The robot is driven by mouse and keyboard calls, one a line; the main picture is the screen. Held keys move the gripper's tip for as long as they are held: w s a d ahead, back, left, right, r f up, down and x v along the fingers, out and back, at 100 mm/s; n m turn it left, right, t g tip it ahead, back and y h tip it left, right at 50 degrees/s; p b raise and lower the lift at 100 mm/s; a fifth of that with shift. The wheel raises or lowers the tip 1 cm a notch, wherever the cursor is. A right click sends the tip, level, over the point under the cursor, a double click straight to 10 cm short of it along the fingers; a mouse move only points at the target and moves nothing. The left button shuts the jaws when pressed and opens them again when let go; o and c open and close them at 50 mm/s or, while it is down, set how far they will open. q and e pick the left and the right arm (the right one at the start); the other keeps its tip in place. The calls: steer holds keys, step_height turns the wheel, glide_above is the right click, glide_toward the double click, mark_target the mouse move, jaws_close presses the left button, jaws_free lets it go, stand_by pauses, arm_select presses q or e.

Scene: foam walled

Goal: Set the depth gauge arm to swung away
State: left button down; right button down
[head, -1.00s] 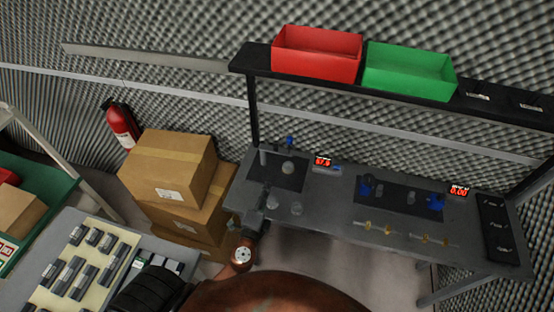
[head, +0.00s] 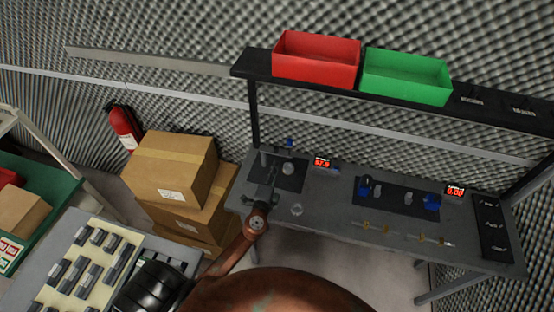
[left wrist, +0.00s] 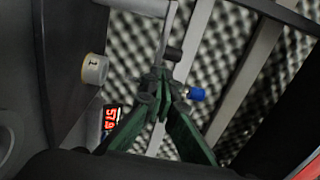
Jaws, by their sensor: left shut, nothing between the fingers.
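My left gripper (head: 272,168) reaches over the left dark mat (head: 292,184) on the grey bench. In the left wrist view its green-sided fingers (left wrist: 160,76) are shut and empty. A grey upright post (head: 263,158) stands just left of the fingertips. A blue knob (head: 290,142) stands behind the mat and also shows right of the fingertips in the wrist view (left wrist: 197,94). A pale round piece (head: 288,168) is right of the gripper. A thin grey rod with a dark end (left wrist: 173,53) appears near the fingertips; contact cannot be told. I cannot clearly tell the gauge arm's position.
A second dark mat (head: 385,208) with blue fixtures lies to the right. Red (head: 315,60) and green (head: 407,76) bins sit on the shelf above. Cardboard boxes (head: 172,170) stand left of the bench.

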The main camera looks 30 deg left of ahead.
mark_target(280, 155)
arm_select(q)
steer(key=x, duration=0.3)
steer(key=shift+w, duration=0.1)
